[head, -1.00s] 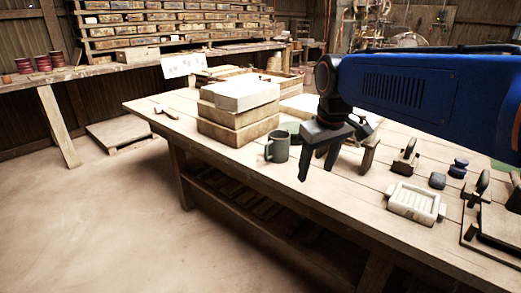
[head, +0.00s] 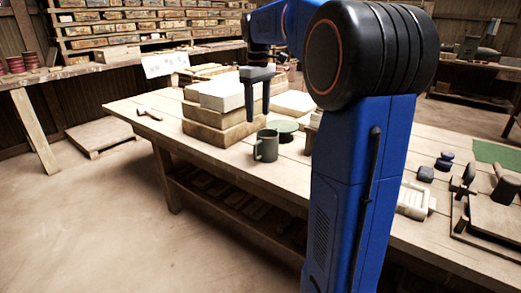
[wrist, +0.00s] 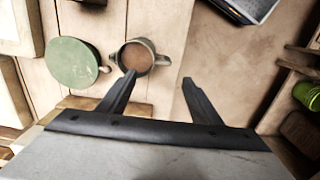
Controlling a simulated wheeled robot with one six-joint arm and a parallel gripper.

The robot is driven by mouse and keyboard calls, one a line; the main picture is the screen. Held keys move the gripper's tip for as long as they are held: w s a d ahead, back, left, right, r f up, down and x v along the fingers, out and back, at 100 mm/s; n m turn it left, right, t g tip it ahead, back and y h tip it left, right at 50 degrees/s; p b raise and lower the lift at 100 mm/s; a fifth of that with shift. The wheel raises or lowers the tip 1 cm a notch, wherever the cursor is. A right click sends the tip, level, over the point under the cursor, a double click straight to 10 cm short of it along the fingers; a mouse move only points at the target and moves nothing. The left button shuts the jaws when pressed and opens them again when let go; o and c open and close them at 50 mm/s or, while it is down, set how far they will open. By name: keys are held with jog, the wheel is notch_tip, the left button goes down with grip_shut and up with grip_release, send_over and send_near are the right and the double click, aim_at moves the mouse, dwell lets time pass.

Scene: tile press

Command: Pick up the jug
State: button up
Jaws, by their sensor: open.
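The jug (head: 266,146) is a dark grey-green, mug-shaped vessel. It stands upright on the wooden table near its front edge, its handle towards the left in the head view. The wrist view looks down into the jug (wrist: 138,56) and shows a brown inside, with the handle to the right. My gripper (head: 258,112) points down above the jug, open and empty. In the wrist view my gripper (wrist: 158,79) has its left fingertip overlapping the jug's lower rim, and the handle shows ahead of the gap. I cannot tell the exact height between them.
Stacked pale blocks (head: 215,136) stand left of the jug. A hammer (head: 149,114) lies at the table's left end. My arm hides part of the table.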

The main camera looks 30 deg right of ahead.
aim_at(258, 153)
notch_tip(258, 153, down, 17)
jog(key=shift+s+a, duration=0.15)
dwell(0.6)
grip_shut()
